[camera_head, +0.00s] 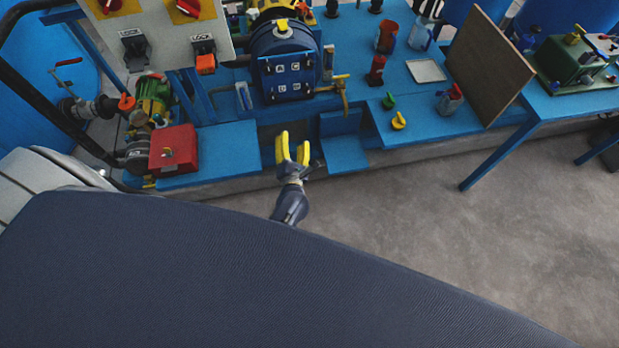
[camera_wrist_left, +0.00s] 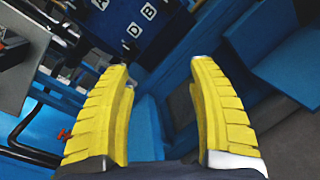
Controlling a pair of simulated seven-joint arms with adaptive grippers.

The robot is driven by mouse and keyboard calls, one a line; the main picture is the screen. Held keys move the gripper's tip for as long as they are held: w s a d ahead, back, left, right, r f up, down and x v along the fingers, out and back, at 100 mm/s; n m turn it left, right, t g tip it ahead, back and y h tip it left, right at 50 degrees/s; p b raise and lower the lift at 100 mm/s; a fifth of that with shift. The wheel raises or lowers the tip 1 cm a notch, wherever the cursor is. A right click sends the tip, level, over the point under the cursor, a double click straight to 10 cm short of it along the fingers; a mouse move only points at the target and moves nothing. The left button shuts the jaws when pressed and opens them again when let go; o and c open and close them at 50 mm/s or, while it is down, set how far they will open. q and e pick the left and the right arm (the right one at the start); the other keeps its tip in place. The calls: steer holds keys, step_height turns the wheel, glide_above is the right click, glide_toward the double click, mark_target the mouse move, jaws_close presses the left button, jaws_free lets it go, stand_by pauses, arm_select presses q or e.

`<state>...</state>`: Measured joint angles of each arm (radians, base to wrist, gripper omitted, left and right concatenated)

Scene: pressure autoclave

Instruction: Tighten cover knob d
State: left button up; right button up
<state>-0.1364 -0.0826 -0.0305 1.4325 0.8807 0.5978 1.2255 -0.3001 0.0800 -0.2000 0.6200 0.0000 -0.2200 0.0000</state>
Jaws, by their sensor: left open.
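The blue autoclave (camera_head: 284,46) stands at the top middle of the head view, with a dark blue front cover (camera_head: 289,78) bearing small white lettered labels. My left gripper (camera_head: 293,145) has yellow fingers and is open and empty. It is in front of and below the cover, apart from it. In the left wrist view its fingers (camera_wrist_left: 160,80) are spread wide with nothing between them. My right gripper is not in view.
A brass valve with a yellow handle (camera_head: 343,86) is just right of the cover. A blue step (camera_head: 342,148) lies right of my gripper, and a red box (camera_head: 173,150) stands left. A lock panel (camera_head: 160,30) hangs at upper left. Open floor (camera_head: 480,230) lies at right.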

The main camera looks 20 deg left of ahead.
arm_select(q)
steer(key=s+d+f+m+h, duration=0.2)
steer(key=d+f+m+h, duration=0.1)
steer(key=f+m, duration=0.3)
steer(key=s+d+f+m+g+h, duration=0.1)
steer(key=s+d+f+m+h, duration=0.1)
steer(key=f+m, duration=0.5)
steer(key=shift+d+f+m+g+h, duration=0.3)
steer(key=shift+d+m+h, duration=0.2)
steer(key=shift+d+m, duration=0.7)
steer(key=shift+d, duration=0.15)
steer(key=s+d+f+m+g+h, duration=0.3)
steer(key=s+f+m+g, duration=0.4)
steer(key=s+f+m, duration=0.9)
steer(key=s+a+f+m+g, duration=0.1)
steer(key=s+a+f+g, duration=0.1)
steer(key=s, duration=0.8)
steer(key=s+a+f+m+g+y, duration=0.1)
steer(key=s+a+f, duration=0.3)
steer(key=s, duration=0.6)
steer(key=s+a+f+m+g, duration=0.2)
steer(key=s+f, duration=0.4)
steer(key=s, duration=0.4)
steer(key=shift+a+f+m+g+y, duration=0.35)
steer(key=shift+a+m+g+y, duration=0.05)
steer(key=shift+m+g, duration=0.1)
